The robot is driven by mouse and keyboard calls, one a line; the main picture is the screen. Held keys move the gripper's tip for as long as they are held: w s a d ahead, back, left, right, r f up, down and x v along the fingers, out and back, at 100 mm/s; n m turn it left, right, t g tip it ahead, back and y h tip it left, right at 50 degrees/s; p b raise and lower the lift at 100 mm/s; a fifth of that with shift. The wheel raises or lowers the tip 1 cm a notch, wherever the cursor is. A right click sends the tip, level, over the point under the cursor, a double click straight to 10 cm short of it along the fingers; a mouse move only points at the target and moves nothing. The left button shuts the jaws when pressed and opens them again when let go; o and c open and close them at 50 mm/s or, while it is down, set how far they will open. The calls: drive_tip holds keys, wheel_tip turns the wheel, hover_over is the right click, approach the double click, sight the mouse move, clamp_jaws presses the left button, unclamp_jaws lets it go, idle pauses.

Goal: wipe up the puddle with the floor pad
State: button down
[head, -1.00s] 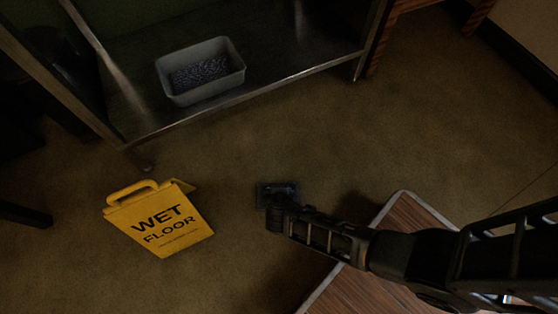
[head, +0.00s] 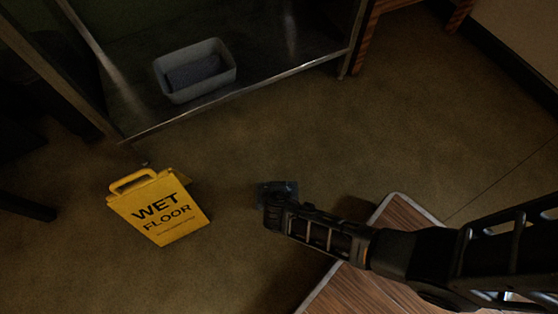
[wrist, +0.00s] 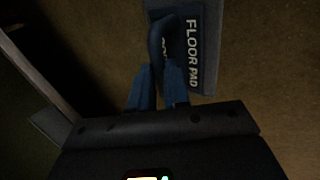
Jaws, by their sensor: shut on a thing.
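The floor pad is a dark blue-grey rectangle with white "FLOOR PAD" lettering and a dark loop handle. It shows in the wrist view (wrist: 208,50) and, small and dark, in the head view (head: 288,187). My gripper (wrist: 159,84) has its two blue fingers closed about the handle. In the head view my gripper (head: 270,212) covers the near part of the pad. The pad is at or close to the floor; I cannot tell if it touches. I cannot make out a puddle on the dim brown floor.
A yellow wet floor sign (head: 182,225) stands left of the pad. A metal shelf (head: 255,93) behind holds a grey tub (head: 232,75). A wood-topped table (head: 375,283) lies under my arm at the lower right. Bare floor extends right of the pad.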

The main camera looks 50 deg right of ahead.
drive_tip(key=shift+r+p, duration=1.3)
drive_tip(key=shift+r, duration=0.55)
